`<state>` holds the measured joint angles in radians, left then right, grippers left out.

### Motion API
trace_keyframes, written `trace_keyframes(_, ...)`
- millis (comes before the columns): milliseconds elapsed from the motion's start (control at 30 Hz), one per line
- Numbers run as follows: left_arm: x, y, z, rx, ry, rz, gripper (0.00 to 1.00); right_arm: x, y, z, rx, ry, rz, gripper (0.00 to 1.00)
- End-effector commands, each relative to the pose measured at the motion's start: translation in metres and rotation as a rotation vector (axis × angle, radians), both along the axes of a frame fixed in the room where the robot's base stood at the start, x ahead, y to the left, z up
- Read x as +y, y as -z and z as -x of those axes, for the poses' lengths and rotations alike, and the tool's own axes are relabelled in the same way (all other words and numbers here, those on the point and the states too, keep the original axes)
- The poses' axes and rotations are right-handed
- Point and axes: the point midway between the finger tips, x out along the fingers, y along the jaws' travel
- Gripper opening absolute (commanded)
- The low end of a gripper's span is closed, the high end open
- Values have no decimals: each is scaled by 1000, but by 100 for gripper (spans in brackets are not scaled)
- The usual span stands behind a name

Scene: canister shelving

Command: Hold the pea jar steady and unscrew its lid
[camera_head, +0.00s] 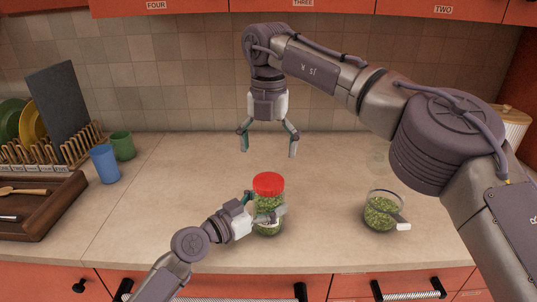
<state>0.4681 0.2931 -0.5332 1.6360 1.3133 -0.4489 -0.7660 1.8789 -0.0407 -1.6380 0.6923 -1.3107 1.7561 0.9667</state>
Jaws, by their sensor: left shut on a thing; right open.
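The pea jar (268,205) stands upright on the counter near its front edge, with green contents showing through clear walls. Its red lid (269,183) is on top. My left gripper (266,213) comes in from the lower left and is shut on the jar's body below the lid; its fingers hide part of the jar. My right gripper (268,148) hangs above and behind the jar, pointing down. It is open and empty, its fingers apart and clear of the lid.
A glass bowl of peas (381,214) with a pale handle-like piece stands to the right. A blue cup (105,163), a green cup (122,146), a dish rack (55,155) and a wooden tray (40,215) are at left. The middle counter is clear.

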Motion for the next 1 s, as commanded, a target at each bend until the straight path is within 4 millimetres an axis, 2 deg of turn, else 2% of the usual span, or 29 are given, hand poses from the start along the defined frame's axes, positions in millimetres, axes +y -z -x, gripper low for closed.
trace_keyframes(300, 0, 0, 0, 1, 0, -1, 0, 0, 0, 0, 1, 770, 0, 94)
trace_keyframes(500, 0, 0, 0, 1, 0, -1, 0, -1, 0, 0, 2, 1146, 0, 94)
trace_keyframes(600, 0, 0, 0, 1, 0, -1, 0, -1, 0, 0, 2, 1262, 1, 94)
trace_keyframes(767, 0, 0, 0, 1, 0, -1, 0, -1, 3, -1, 1, 1346, 1, 94)
trace_keyframes(867, 0, 0, 0, 1, 0, -1, 0, -1, 13, 0, 1, 1354, 2, 94)
trace_keyframes(1000, 0, 0, 0, 1, 0, -1, 0, -1, 35, 0, 3, 1353, 3, 94)
